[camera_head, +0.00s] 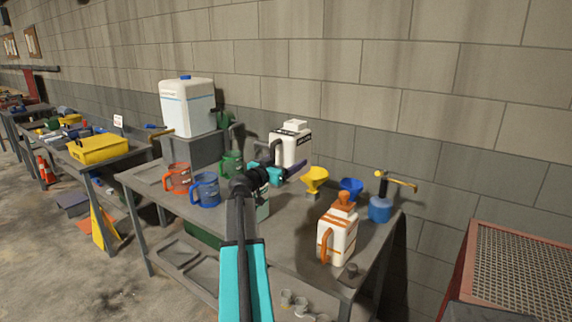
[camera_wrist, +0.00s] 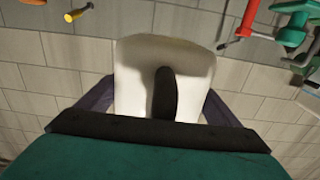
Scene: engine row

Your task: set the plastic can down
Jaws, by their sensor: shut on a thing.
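The plastic can (camera_head: 290,148) is white with a dark label band and a pale cap. My gripper (camera_head: 292,172) is shut on it, with the dark purple fingers at its sides. The can looks upright and raised over the workbench (camera_head: 280,230); its lower part is partly hidden by my gripper, so the exact gap is unclear. In the wrist view the white can (camera_wrist: 138,85) fills the space between the fingers, its dark handle (camera_wrist: 164,95) facing the camera.
On the bench stand red (camera_head: 178,178), blue (camera_head: 205,190) and green (camera_head: 231,165) jugs, a yellow funnel (camera_head: 315,178), a blue funnel (camera_head: 351,188), a white-and-orange can (camera_head: 337,235) and a blue pump bottle (camera_head: 380,209). A large white canister (camera_head: 187,105) stands behind on a raised block.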

